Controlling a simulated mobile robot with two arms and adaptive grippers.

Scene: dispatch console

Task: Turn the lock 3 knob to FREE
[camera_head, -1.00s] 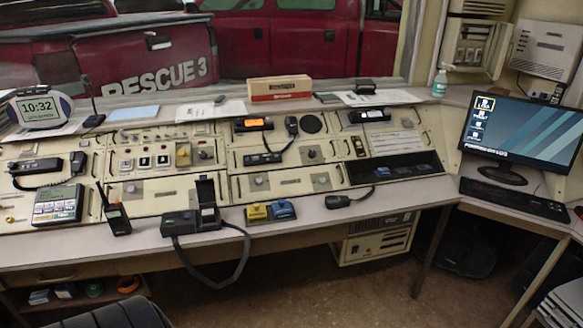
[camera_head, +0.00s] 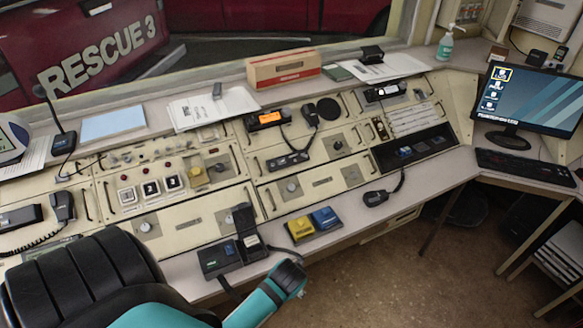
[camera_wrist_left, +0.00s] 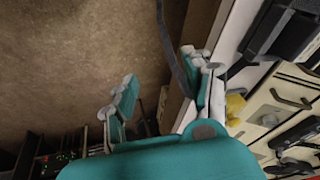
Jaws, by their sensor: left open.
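The console (camera_head: 245,172) carries several round knobs. One small knob (camera_head: 220,168) sits right of a yellow block, another (camera_head: 291,186) on the lower middle panel, and one (camera_head: 338,145) on the upper panel. Their labels are too small to read, so I cannot tell which is lock 3. Square buttons marked 1, 2 and 3 (camera_head: 151,188) sit on the left panel. My left gripper (camera_wrist_left: 160,68) is open and empty in the left wrist view, above floor beside the desk edge. My right gripper is not in view.
A monitor (camera_head: 528,97) stands at right. Floor is open at lower right.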

